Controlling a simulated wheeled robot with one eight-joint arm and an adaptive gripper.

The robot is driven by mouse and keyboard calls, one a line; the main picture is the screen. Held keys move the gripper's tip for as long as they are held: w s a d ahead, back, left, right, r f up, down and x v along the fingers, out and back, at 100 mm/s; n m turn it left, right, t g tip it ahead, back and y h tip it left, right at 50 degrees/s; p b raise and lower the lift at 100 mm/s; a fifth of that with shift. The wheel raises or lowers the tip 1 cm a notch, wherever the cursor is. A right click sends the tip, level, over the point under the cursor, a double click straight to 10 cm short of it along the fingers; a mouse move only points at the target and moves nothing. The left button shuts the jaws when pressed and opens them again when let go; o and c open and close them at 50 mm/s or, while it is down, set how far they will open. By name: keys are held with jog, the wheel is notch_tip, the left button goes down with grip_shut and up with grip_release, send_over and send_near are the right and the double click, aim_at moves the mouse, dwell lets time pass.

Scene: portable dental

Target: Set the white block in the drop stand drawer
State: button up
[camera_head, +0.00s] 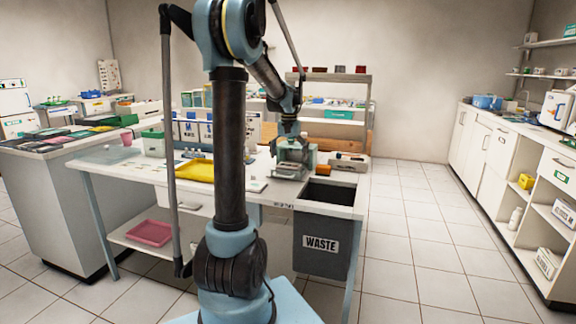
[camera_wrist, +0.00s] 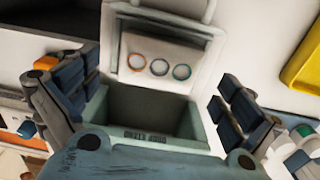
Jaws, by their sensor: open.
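My gripper (camera_wrist: 156,84) is open in the wrist view, with its dark padded fingers wide apart and nothing seen between them. Between and below the fingers is a pale green, open-topped drawer (camera_wrist: 203,130) with a dark interior and a small unreadable label on its edge. A white panel (camera_wrist: 160,48) with three coloured rings stands against the drawer. In the head view my gripper (camera_head: 291,142) is above the grey-green stand (camera_head: 292,166) on the white table. I cannot pick out the white block with certainty in either view.
A waste bin (camera_head: 321,246) hangs at the table's right front corner. A yellow tray (camera_head: 195,171) lies to the left, with small items between. Open floor lies right of the table.

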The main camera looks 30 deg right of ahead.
notch_tip(320, 180, up, 9)
dwell(0.3)
jog(key=s+a+f+n, duration=0.2)
jog(key=s+a, duration=0.1)
jog(key=a, duration=0.6)
jog(key=s+a+f+n+t, duration=0.1)
jog(key=s+a+f, duration=0.15)
jog(key=a, duration=0.65)
jog(key=s+a+f+n, duration=0.1)
jog(key=s+a+n, duration=0.15)
jog(key=a, duration=0.65)
jog(key=s+a+f+n+t, duration=0.1)
jog(key=s+a+f+n, duration=0.3)
jog(key=s+a+f, duration=0.9)
notch_tip(320, 180, down, 3)
jog(key=shift+s+a+r, duration=0.15)
jog(key=shift+s, duration=1)
jog(key=shift+n, duration=0.25)
